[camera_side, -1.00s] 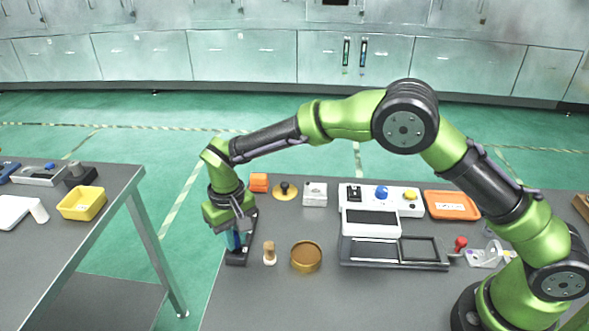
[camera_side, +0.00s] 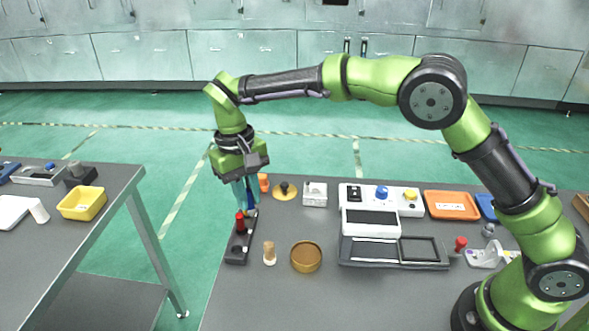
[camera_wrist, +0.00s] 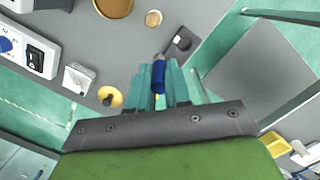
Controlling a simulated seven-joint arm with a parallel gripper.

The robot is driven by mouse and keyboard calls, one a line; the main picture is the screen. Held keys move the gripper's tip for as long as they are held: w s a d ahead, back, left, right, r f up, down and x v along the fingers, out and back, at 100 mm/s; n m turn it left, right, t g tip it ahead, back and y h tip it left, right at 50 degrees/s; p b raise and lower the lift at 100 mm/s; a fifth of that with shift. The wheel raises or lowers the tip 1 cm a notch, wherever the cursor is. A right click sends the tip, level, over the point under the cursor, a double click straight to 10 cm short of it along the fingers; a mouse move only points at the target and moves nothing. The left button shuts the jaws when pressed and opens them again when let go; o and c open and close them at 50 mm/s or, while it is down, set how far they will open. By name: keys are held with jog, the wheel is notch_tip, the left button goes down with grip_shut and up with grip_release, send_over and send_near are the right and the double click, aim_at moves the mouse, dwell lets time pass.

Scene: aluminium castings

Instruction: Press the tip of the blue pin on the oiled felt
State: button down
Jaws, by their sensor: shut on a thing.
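My gripper (camera_side: 246,197) is shut on the blue pin (camera_wrist: 158,76), above the back of the black rack (camera_side: 237,250). In the wrist view the pin sits between the teal fingers (camera_wrist: 160,84), its grey tip pointing away from the gripper. In the side view the fingers partly hide the pin. A red pin (camera_side: 240,224) stands upright in the rack. A round brown dish (camera_side: 306,256) sits to the right of the rack; it also shows at the top of the wrist view (camera_wrist: 115,4). I cannot tell for sure whether its brown inside is the oiled felt.
A small wooden peg (camera_side: 269,253) stands between rack and dish. Behind are an orange block (camera_side: 264,182), a brass disc with a black knob (camera_side: 285,191) and a white box (camera_side: 315,194). A white console (camera_side: 371,221) stands right. The table front is clear.

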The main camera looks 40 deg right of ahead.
jog(key=s+d+f+g, duration=0.2)
jog(key=s+d, duration=0.5)
jog(key=s, duration=0.1)
jog(key=shift+n+h, duration=0.3)
jog(key=shift+s+a+f, duration=0.1)
jog(key=shift+a+f, duration=0.05)
jog(key=shift+f, duration=1.4)
jog(key=shift+a+f, duration=0.1)
jog(key=shift+f, duration=1.45)
jog(key=shift+f, duration=0.7)
jog(key=shift+r, duration=0.1)
notch_tip(320, 180, up, 7)
dwell(0.3)
